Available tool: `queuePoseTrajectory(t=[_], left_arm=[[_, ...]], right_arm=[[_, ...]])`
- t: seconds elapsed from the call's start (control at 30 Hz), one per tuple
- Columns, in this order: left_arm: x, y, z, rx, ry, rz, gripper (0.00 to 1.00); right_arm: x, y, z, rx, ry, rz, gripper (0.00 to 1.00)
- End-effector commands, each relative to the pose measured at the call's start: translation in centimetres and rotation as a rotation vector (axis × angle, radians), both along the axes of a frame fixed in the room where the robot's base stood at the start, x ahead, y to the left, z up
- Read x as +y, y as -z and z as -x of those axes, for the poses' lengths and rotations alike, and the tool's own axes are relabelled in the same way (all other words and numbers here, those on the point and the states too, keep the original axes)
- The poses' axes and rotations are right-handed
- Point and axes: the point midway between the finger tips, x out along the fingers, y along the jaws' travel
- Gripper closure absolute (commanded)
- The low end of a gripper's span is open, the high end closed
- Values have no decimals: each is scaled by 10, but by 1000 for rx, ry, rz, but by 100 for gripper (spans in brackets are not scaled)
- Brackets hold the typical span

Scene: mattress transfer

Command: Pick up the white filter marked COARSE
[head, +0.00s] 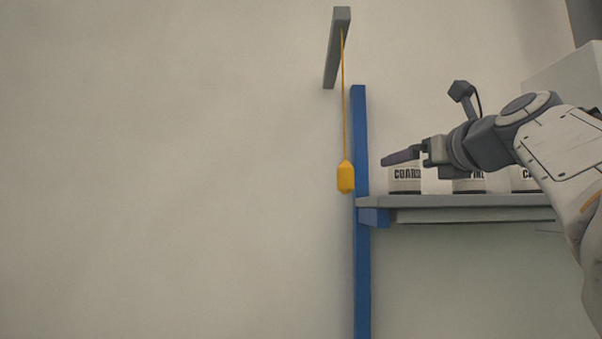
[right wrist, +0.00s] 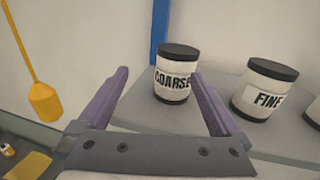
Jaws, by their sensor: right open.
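The white filter marked COARSE (head: 405,180) stands upright at the left end of a grey shelf. It has dark bands at top and bottom, and its top is hidden behind my gripper in the head view. My right gripper (head: 400,156) comes in from the right in front of it. In the right wrist view the COARSE filter (right wrist: 175,75) stands beyond the open fingers (right wrist: 160,98), nearer the right finger. Nothing is held between the fingers. My left gripper is not in view.
The filter marked FINE (right wrist: 262,92) stands to the right on the grey shelf (head: 450,201), with another filter (head: 525,180) further right. A blue post (head: 361,270) stands at the shelf's left end. A yellow weight (head: 345,177) hangs on a cord just left of it.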

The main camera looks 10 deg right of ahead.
Motion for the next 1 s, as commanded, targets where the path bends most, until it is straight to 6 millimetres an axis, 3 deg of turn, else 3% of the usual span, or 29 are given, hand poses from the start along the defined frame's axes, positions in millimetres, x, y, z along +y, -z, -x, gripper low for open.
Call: queuePoseTrajectory(t=[0.13,0.33,0.6,0.9,0.93,1.0], left_arm=[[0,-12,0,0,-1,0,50],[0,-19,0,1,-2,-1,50],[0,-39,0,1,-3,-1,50],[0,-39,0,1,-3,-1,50],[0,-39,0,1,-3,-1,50],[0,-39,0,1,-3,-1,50]], right_arm=[[-16,-1,-15,4,20,-3,0],[-20,1,-29,4,25,-3,0],[-25,6,-67,4,24,-2,0],[-24,8,-73,2,24,0,0],[-24,8,-73,2,24,0,8],[-23,8,-73,2,23,0,34]])
